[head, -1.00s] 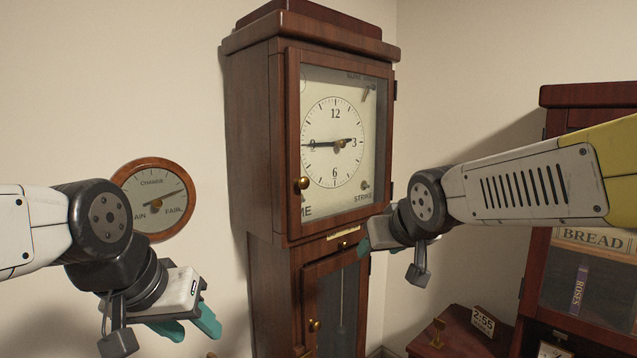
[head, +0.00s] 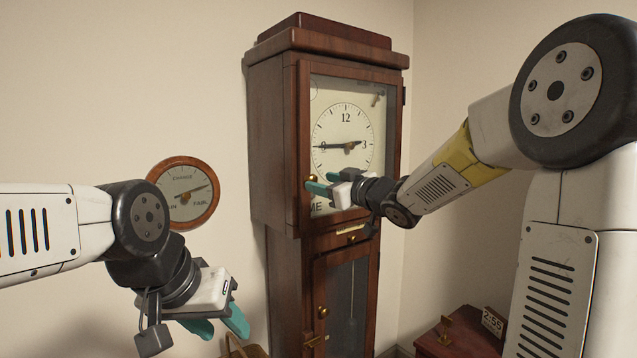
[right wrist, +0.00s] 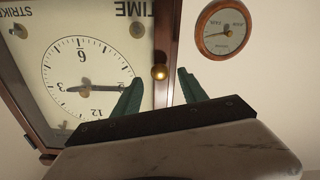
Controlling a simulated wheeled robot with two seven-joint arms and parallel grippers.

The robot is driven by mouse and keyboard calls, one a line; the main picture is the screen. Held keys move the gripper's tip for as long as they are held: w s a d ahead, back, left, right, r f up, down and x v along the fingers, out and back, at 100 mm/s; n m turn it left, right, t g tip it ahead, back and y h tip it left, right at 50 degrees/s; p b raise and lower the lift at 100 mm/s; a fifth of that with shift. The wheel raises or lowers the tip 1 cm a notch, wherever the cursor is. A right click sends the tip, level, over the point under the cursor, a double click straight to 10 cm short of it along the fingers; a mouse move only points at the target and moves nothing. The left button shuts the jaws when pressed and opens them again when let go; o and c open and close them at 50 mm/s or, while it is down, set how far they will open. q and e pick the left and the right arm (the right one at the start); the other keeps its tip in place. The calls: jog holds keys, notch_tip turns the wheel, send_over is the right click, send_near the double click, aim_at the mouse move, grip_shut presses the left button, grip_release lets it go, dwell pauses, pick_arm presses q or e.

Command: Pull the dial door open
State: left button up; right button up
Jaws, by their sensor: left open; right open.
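The tall clock's dial door (head: 303,125) is a brown wooden frame with glass over a white clock face, and it looks shut. Its small brass knob (head: 312,178) is at the lower left of the frame. The knob also shows in the right wrist view (right wrist: 159,72), between the two teal fingertips and not visibly touched by either. My right gripper (head: 323,183) is open in front of the door's lower left, at the knob. My left gripper (head: 224,326) is open and empty, low and left of the clock.
A round weather dial (head: 184,193) hangs on the wall left of the clock. A lower clock door (head: 318,280) with its own knob (head: 322,312) is below. A small table (head: 460,340) with a 2:55 sign (head: 493,321) stands at the lower right.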

jog(key=shift+x, duration=1.3)
grip_shut()
dwell(0.5)
